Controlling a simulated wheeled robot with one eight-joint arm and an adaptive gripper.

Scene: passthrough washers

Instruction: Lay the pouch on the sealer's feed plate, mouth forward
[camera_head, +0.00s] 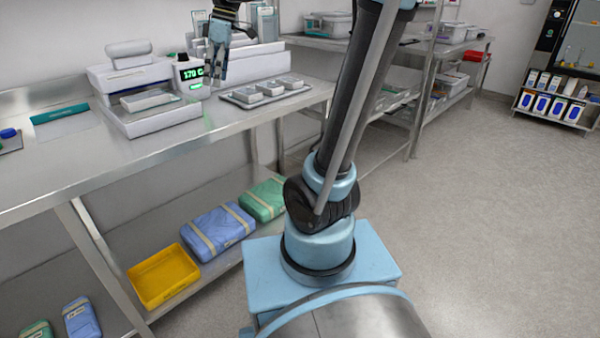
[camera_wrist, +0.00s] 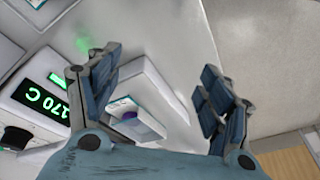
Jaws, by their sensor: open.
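The white sealer (camera_head: 132,80) stands on the steel counter at left in the head view, beside a green-lit 170 C display (camera_head: 190,73). A flat grey-white piece (camera_head: 147,100) lies on its front; I cannot tell whether this is the pouch. My gripper (camera_head: 217,82) hangs above the counter, right of the display, pointing down. In the wrist view its fingers (camera_wrist: 160,95) are spread apart with nothing gripped. Between and below them shows a white-rimmed shape (camera_wrist: 155,90) holding a pale piece with a purple spot (camera_wrist: 129,115). The display (camera_wrist: 45,97) is at left.
A metal tray (camera_head: 240,104) with small white boxes (camera_head: 268,88) sits right of the sealer. A teal strip (camera_head: 60,114) lies further left on the counter. A yellow bin (camera_head: 163,278) and wrapped blue and green packs (camera_head: 218,230) are on the lower shelf.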

